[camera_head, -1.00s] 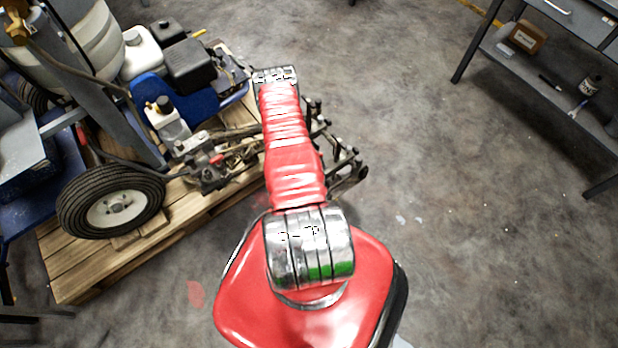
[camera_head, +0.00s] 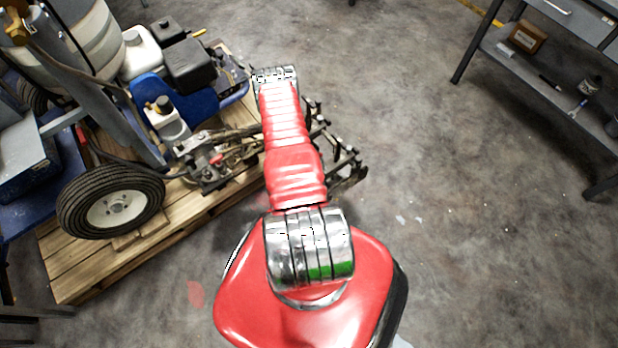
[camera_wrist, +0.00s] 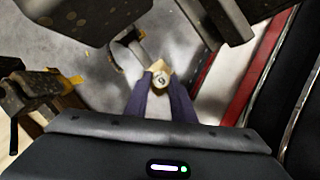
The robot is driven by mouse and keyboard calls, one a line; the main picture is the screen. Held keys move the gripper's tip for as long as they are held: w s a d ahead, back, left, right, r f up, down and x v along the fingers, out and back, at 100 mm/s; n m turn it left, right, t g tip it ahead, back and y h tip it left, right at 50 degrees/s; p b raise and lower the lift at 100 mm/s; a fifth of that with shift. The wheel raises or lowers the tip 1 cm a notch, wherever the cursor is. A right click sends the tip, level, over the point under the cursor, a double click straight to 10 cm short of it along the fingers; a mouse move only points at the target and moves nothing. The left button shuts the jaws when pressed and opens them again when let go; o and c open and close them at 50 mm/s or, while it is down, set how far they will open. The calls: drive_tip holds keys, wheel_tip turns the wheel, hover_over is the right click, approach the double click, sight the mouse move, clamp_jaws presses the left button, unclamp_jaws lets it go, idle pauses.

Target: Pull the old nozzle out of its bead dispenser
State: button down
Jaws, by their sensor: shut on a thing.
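My gripper (camera_wrist: 160,84) has two dark purple-blue fingers pointing up the wrist view. It is shut on a small tan piece with a round grey face, which I take for the old nozzle (camera_wrist: 159,71). A curved pale grey part with an orange edge (camera_wrist: 128,48) lies just beyond its upper left, possibly part of the bead dispenser. I cannot tell whether the nozzle is still joined to it. In the head view, my red arm hides the gripper and nozzle.
Dark metal brackets crowd the wrist view at top right (camera_wrist: 215,18) and left (camera_wrist: 38,92). In the head view, the line striper (camera_head: 190,95) stands on a wooden pallet (camera_head: 90,265). A grey workbench (camera_head: 545,75) is at the upper right. The floor between is open.

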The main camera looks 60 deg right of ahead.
drive_tip(key=shift+r, duration=0.7)
idle(0.7)
drive_tip(key=shift+r, duration=2.65)
